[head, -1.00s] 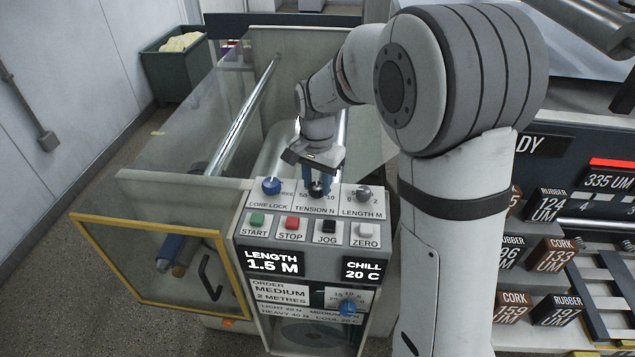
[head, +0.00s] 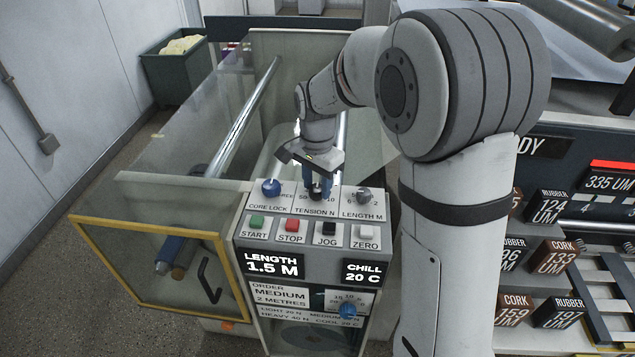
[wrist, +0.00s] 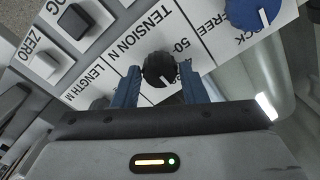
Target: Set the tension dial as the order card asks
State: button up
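My gripper (head: 317,184) is lowered over the dial. In the wrist view its blue fingers (wrist: 161,84) stand on either side of the dial, with narrow gaps, so it looks open around it. The fingers partly hide the dial's scale; "50" shows. The order card (head: 281,294) reads "ORDER MEDIUM 2 METRES". Below it, the legend (head: 308,312) gives light 20 N and heavy 40 N; the medium value is unclear.
The blue core lock knob (head: 271,187) is left of the dial and the length knob (head: 363,195) right. Start (head: 257,222), stop (head: 292,225), jog (head: 328,229) and zero (head: 365,231) buttons lie in front. Displays read length 1.5 M and chill 20 C.

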aim_at(319, 190)
jog(key=o, duration=0.4)
jog(key=shift+c, duration=0.2)
jog(key=shift+r+b, duration=0.35)
jog(key=shift+r, duration=3.6)
jog(key=shift+s+d+r, duration=0.1)
jog(key=shift+s+d, duration=0.15)
jog(key=shift+s, duration=0.05)
jog(key=s+d+f+n+t, duration=0.1)
jog(key=s+d+n, duration=0.3)
jog(key=s, duration=0.6)
jog(key=s+d+f+n+t, duration=0.1)
jog(key=s+d+n, duration=0.4)
jog(key=s, duration=0.6)
jog(key=shift+s+d+t, duration=0.2)
jog(key=shift+d+t, duration=0.4)
jog(key=shift+d, duration=0.05)
